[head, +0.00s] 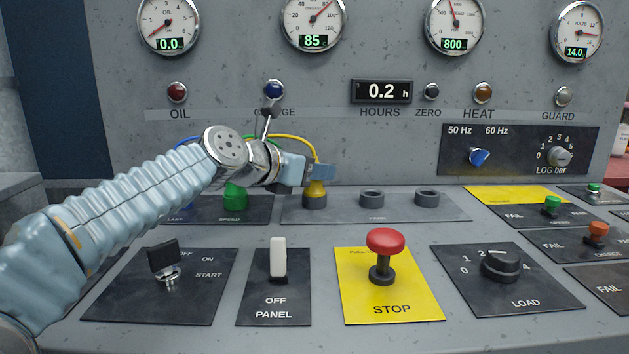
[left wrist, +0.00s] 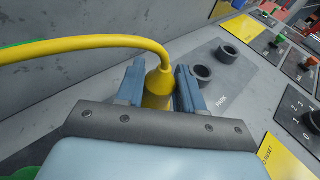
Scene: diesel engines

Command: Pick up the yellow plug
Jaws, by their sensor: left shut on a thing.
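The yellow plug (head: 314,190) sits at the socket row on the console's sloped panel, with a yellow cable rising from its top and curving left. In the left wrist view the plug (left wrist: 158,88) is between the two blue fingers. My left gripper (head: 318,172) is shut on the plug, and its fingers hide part of it in the head view. The plug's lower end is at a grey socket (head: 314,202); I cannot tell how deep it sits. My right gripper is not in view.
Two empty grey sockets (head: 372,198) (head: 427,198) are right of the plug. A green plug (head: 235,196) stands to the left. The red stop button (head: 386,241), a white switch (head: 278,257) and the load knob (head: 500,264) rise from the panel in front. Gauges line the upright wall behind.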

